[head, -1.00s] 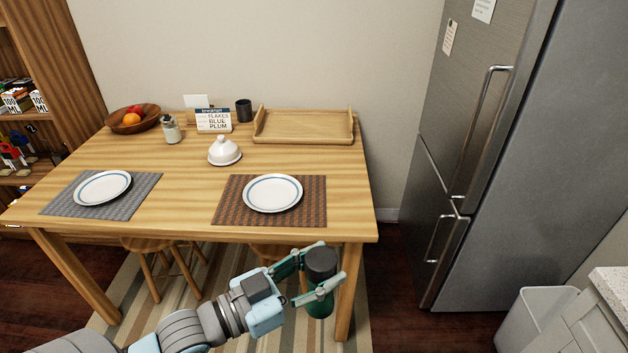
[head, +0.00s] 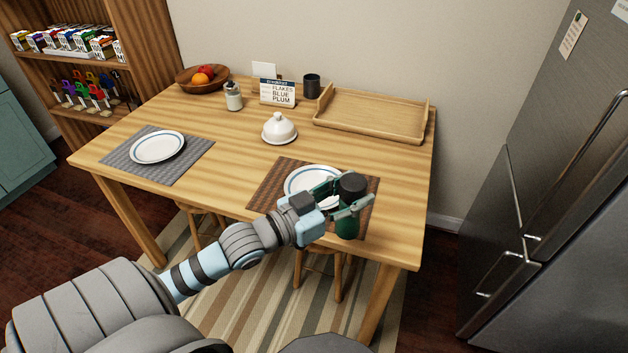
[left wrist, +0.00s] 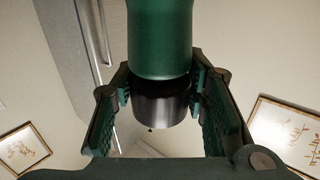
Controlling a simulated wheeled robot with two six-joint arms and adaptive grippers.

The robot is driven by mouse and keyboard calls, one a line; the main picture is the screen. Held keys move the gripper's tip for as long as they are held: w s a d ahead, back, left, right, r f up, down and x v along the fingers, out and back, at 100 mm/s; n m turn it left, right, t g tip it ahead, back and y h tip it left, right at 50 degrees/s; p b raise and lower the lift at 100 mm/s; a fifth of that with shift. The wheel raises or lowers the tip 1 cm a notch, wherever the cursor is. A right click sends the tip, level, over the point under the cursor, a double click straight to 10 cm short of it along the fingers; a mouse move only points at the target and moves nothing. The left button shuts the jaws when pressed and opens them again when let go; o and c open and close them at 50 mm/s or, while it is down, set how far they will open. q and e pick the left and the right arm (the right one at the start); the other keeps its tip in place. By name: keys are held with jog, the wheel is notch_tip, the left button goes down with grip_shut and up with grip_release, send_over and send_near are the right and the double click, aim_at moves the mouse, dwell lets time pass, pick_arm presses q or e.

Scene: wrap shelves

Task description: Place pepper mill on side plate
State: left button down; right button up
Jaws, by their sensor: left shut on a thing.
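My left gripper (head: 354,194) is shut on the pepper mill (head: 347,224), which has a green body and a black top. The mill is upright in the head view, in front of the right plate and over the near part of its brown mat. In the left wrist view the mill (left wrist: 160,40) sits between the fingers, black end nearest the palm. One white plate with a blue ring (head: 300,183) is partly hidden by the gripper. A similar plate (head: 157,147) lies on the left mat. I cannot tell which is the side plate. My right gripper is out of view.
The table holds a white domed dish (head: 279,129), a small jar (head: 234,97), a fruit bowl (head: 190,84), a sign (head: 277,93), a dark cup (head: 311,86) and a wooden tray (head: 370,114). Stools stand under the table. A fridge (head: 560,190) is at right.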

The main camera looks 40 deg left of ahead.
pick_arm(q)
jog(key=w+a+r+n+y+p, duration=0.1)
jog(key=w+a+r+n+y, duration=0.2)
jog(key=w+a+r+y, duration=0.45)
jog(key=w+a+r+n+y+p, duration=0.1)
jog(key=w+a+r+n+y, duration=0.25)
jog(key=a, duration=0.65)
notch_tip(320, 180, down, 19)
jog(key=w+h+b, duration=0.1)
jog(key=b, duration=0.6)
jog(key=shift+a+t+h, duration=0.15)
jog(key=shift+t+h, duration=0.15)
jog(key=shift+h, duration=0.1)
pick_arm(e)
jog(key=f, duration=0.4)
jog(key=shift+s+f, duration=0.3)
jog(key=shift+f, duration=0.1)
pick_arm(q)
jog(key=c, duration=1)
grip_release()
jog(key=shift+w+f+m, duration=0.1)
jog(key=shift+m, duration=0.15)
jog(key=shift+o, duration=0.2)
jog(key=s+d+b, duration=0.1)
jog(key=s+d, duration=0.1)
jog(key=s, duration=0.9)
jog(key=shift+s+d, duration=0.15)
jog(key=shift+s, duration=0.25)
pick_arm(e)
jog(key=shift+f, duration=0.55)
